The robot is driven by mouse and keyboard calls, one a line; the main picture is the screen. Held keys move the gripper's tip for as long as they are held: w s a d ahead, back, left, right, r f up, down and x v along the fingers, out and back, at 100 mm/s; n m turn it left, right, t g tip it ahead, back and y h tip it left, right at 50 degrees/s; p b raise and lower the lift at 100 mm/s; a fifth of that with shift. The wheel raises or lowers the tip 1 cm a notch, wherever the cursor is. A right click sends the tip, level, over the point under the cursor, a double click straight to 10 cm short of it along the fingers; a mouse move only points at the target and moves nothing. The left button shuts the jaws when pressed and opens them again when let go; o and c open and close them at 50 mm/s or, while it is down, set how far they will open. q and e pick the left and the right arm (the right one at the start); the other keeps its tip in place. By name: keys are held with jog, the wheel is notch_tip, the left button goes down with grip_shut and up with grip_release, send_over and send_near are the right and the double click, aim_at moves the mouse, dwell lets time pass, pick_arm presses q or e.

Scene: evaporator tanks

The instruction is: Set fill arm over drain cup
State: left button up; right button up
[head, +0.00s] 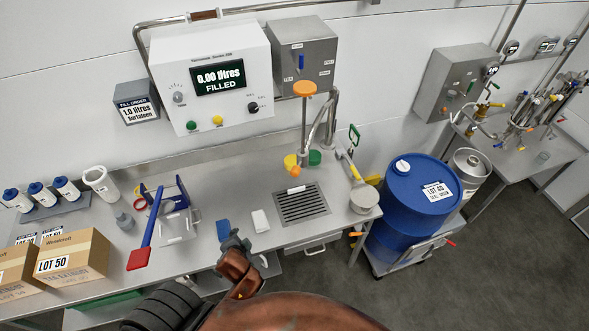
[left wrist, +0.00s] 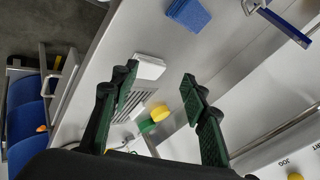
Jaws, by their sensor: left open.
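A thin upright post with an orange knob (head: 304,88) stands behind the drain grate (head: 302,203), next to curved steel pipes (head: 326,122); it looks like the fill arm. An orange ball (head: 295,172) is at its foot. A small white piece (head: 297,189) is at the grate's back edge. Yellow (head: 290,161) and green (head: 314,157) round parts sit near the post; I cannot tell which thing is the drain cup. My left gripper (head: 234,239) is at the bench's front edge, left of the grate. In the left wrist view its fingers (left wrist: 159,82) are apart and empty.
A steel pot (head: 363,200) is at the right end, beside a blue drum (head: 408,205). The filler display (head: 212,75) reads 0.00 litres.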

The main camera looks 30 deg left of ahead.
aim_at(293, 175)
pick_arm(q)
jog(key=w+a+r+m+t+y, duration=0.35)
jog(key=w+r+m+t, duration=0.35)
jog(key=w+r+m, duration=0.6)
jog(key=w+d+r+m+t+h, duration=0.1)
jog(key=w+d+m+h, duration=0.1)
jog(key=m, duration=0.3)
jog(key=w+d+r+m+t+h, duration=0.1)
jog(key=w+d+m+t+h, duration=0.1)
jog(key=d+m, duration=0.3)
jog(key=w+d+m+t+h+p, duration=0.1)
jog(key=w+d+m+h, duration=0.1)
jog(key=w+d+m, duration=0.1)
jog(key=shift+w+d+r+m, duration=0.1)
jog(key=shift+d+r+m, duration=0.3)
jog(key=shift+d+m, duration=0.5)
jog(key=shift+m, duration=0.3)
jog(key=w, duration=0.3)
jog(key=w+a, duration=0.1)
jog(key=w, duration=0.2)
jog(key=shift+a+p, duration=0.15)
jog(key=shift+p, duration=0.25)
jog(key=shift+w+a, duration=0.1)
jog(key=shift+w, duration=0.6)
